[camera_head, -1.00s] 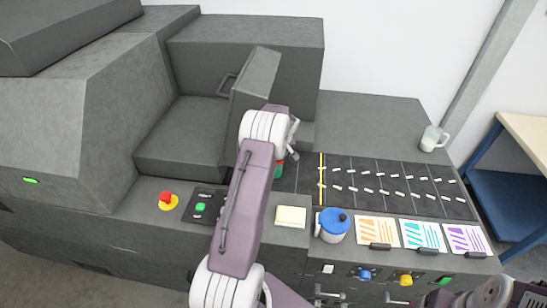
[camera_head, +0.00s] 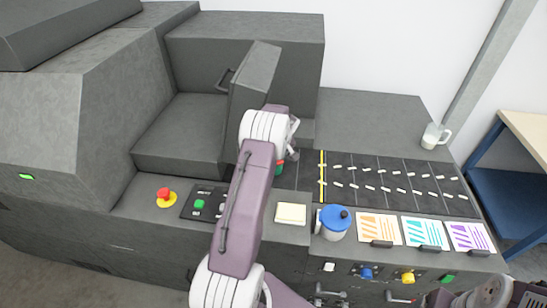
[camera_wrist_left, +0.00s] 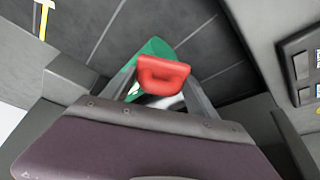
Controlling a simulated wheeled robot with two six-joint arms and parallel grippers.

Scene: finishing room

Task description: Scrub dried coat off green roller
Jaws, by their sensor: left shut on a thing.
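My left arm crosses the middle of the head view, with its wrist beside the raised grey cover (camera_head: 256,75). In the left wrist view my left gripper (camera_wrist_left: 160,95) is shut, its fingers on either side of a red loop-shaped piece (camera_wrist_left: 163,72). A green curved surface (camera_wrist_left: 153,48) shows right behind the red piece; I cannot tell whether they are one thing. In the head view only small bits of red and green show beside my wrist. A pale yellow pad (camera_head: 291,213) lies on the front ledge. My right gripper's fingers do not show.
A blue-lidded jar (camera_head: 334,222) stands right of the pad. Orange, teal and purple striped cards (camera_head: 425,232) lie beyond it. A dark belt (camera_head: 400,185) with white pieces runs behind. A clear mug (camera_head: 435,136) stands at the back right. A red stop button (camera_head: 164,195) is left.

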